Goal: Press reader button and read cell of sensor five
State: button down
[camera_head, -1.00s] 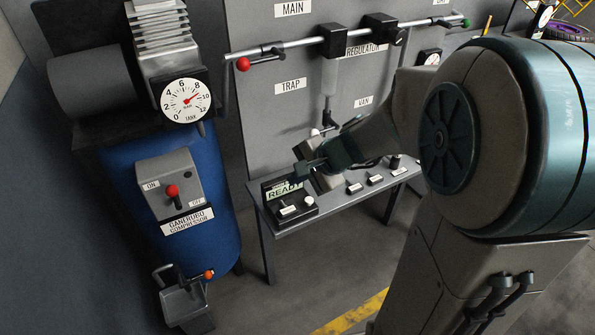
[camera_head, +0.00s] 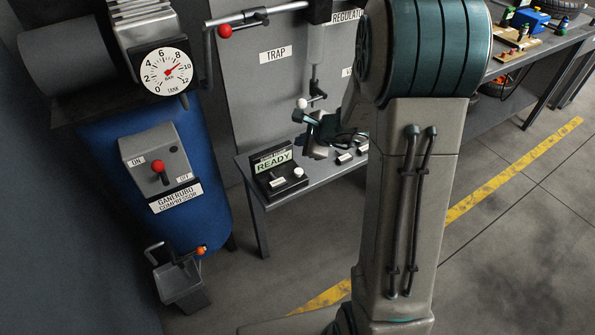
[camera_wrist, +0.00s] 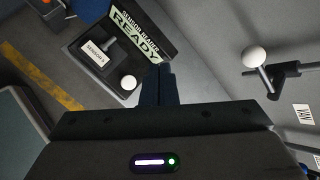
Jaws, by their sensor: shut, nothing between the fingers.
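The sensor reader (camera_head: 280,185) is a black box on the grey bench, its lit screen (camera_head: 272,160) showing READY. Its round white button (camera_head: 298,172) is at the right of its top. A dark sensor with a white label (camera_head: 277,182) sits in the cell beside the button; its number is too small to read surely. In the wrist view the button (camera_wrist: 128,82) and labelled sensor (camera_wrist: 95,52) lie left of my gripper (camera_wrist: 158,70). My gripper is shut and empty, its tips close to the reader and apart from the button.
Several small labelled sensors (camera_head: 345,157) lie on the bench (camera_head: 250,175) right of the reader. A white-knobbed trap valve (camera_wrist: 254,57) stands close to the right of my gripper. The blue compressor (camera_head: 160,215) is at left. Floor before the bench is clear.

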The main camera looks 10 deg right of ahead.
jog(key=b, duration=0.6)
send_over(297, 169)
jog(key=s+d, duration=0.1)
jog(key=s, duration=0.1)
notch_tip(297, 169, down, 7)
jog(key=shift+w+f, duration=0.15)
jog(key=shift+f, duration=0.05)
jog(key=shift+f+b, duration=0.65)
jog(key=shift+b, duration=0.05)
dwell(0.8)
jog(key=shift+f+b, duration=0.4)
jog(key=shift+b, duration=0.25)
jog(key=shift+f+b, duration=0.85)
jog(key=shift+b, duration=0.05)
dwell(0.7)
jog(key=shift+r, duration=0.15)
jog(key=shift+r+p, duration=0.9)
jog(key=shift+r, duration=0.2)
jog(key=shift+r, duration=0.15)
jog(key=shift+r+p, duration=1.95)
jog(key=shift+r, duration=0.45)
